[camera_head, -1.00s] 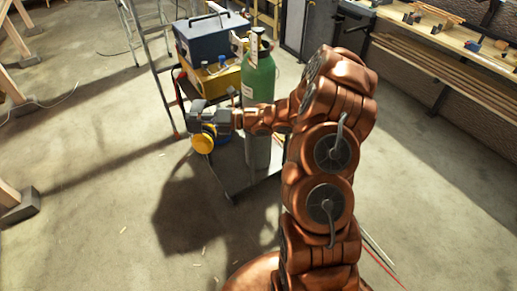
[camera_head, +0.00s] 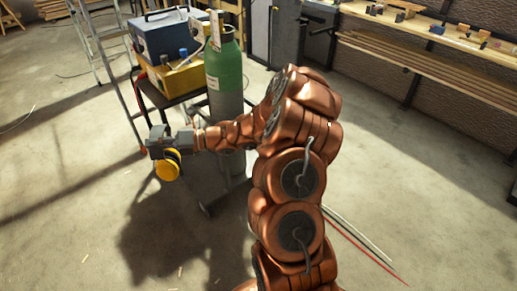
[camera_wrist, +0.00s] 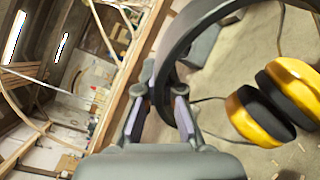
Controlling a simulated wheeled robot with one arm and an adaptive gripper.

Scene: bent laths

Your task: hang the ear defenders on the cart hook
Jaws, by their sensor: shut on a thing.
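The ear defenders have yellow cups and a black headband. In the wrist view the headband (camera_wrist: 180,40) passes between the fingers of my gripper (camera_wrist: 163,88), which is shut on it. The cups (camera_wrist: 258,118) hang free at the right. In the head view a yellow cup (camera_head: 167,170) hangs just below my gripper (camera_head: 168,142); the headband is mostly hidden. The cart (camera_head: 205,187) stands just behind and right of my gripper, partly covered by my arm. I cannot make out its hook.
The cart carries a green gas cylinder (camera_head: 224,70), a blue box (camera_head: 163,35) and a yellow box (camera_head: 182,75). A stepladder (camera_head: 100,50) stands close at its left. A workbench (camera_head: 420,35) runs along the right wall. Floor at the front left is clear.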

